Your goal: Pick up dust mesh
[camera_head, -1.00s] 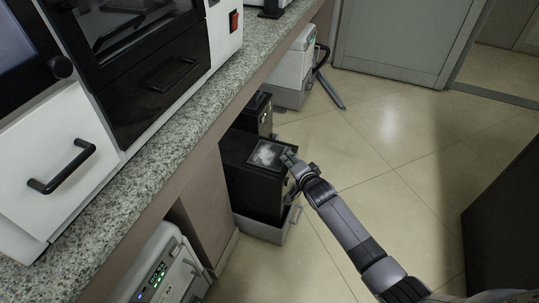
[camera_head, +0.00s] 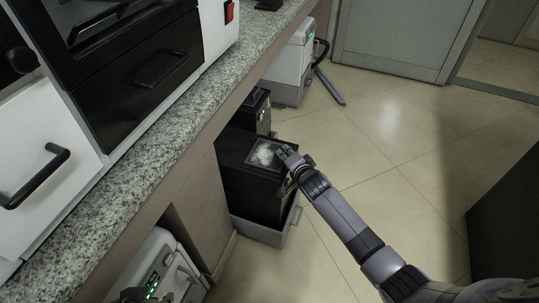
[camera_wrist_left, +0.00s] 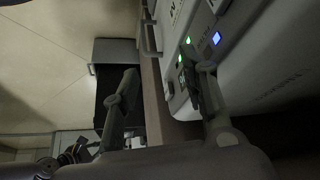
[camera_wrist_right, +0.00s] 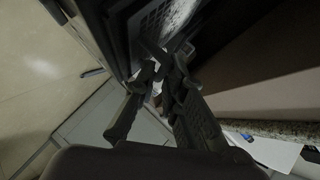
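The dust mesh (camera_head: 264,154) is a pale, dusty grey panel in the top of a black box (camera_head: 258,188) below the counter. It also shows at the top of the right wrist view (camera_wrist_right: 168,20). My right gripper (camera_head: 284,154) is at the mesh's right edge. In the right wrist view its fingers (camera_wrist_right: 160,66) are close together at the mesh frame; whether they grip it is unclear. My left gripper (camera_wrist_left: 165,88) is open and empty, with fingers wide apart, close to a white machine with green and blue lights (camera_wrist_left: 240,55).
The black box stands in a grey tray (camera_head: 262,233), with another black unit (camera_head: 256,108) behind it. The granite counter (camera_head: 150,140) overhangs on the left. A white device (camera_head: 292,70) stands farther back. The tiled floor (camera_head: 390,170) to the right is clear.

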